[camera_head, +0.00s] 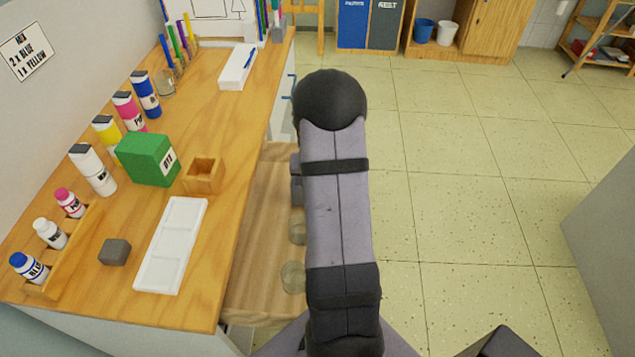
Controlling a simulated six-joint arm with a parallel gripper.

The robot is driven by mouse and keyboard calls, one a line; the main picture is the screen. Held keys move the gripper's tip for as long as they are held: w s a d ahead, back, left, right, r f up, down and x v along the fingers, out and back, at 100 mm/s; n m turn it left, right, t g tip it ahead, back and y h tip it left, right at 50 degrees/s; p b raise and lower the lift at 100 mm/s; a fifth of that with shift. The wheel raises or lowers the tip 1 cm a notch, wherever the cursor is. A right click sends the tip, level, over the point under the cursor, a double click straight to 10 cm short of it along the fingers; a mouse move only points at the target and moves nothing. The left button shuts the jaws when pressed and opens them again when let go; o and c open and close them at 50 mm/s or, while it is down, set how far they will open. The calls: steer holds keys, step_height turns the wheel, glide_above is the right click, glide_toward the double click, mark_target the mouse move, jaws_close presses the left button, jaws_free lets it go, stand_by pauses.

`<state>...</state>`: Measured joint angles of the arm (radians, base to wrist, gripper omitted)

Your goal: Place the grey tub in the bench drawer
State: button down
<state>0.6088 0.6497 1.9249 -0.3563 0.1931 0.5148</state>
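The bench drawer (262,225) stands open below the right edge of the bench top, with its bare wooden floor showing. A small dark grey block-like thing (114,252) sits on the bench top near the front left; I cannot tell whether it is the grey tub. Dark grey parts (296,180) show at the left edge of my arm, over the drawer; I cannot tell whether they are my wrist, my gripper or a tub. My arm covers the drawer's right side and hides my gripper's fingers.
Two clear round jars (292,277) (298,232) are at the drawer's right side, partly behind my arm. The bench (225,150) holds a white palette (172,245), a green box (147,158), a wooden box (203,175), and several bottles. Open floor (470,200) lies right.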

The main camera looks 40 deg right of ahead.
steer(key=shift+f, duration=0.25)
steer(key=c, duration=2.5)
jaws_free()
steer(key=shift+f, duration=0.15)
steer(key=o, duration=0.5)
steer(key=shift+r, duration=0.5)
steer(key=v, duration=1.2)
steer(key=s+a+n+g+y, duration=0.1)
steer(key=s+a+n, duration=0.2)
steer(key=a, duration=0.5)
steer(key=s+a+n+g+y, duration=0.1)
steer(key=s+a+n, duration=0.2)
steer(key=s+a, duration=0.3)
steer(key=s+a+n+g+y+p, duration=0.1)
steer(key=s+a+n, duration=0.2)
steer(key=a, duration=0.9)
steer(key=shift+s+a+f, duration=0.1)
steer(key=shift+s+f, duration=0.1)
steer(key=shift+s, duration=0.4)
steer(key=shift+s+a+f, duration=0.1)
steer(key=shift+s+f, duration=0.1)
steer(key=shift+s, duration=0.4)
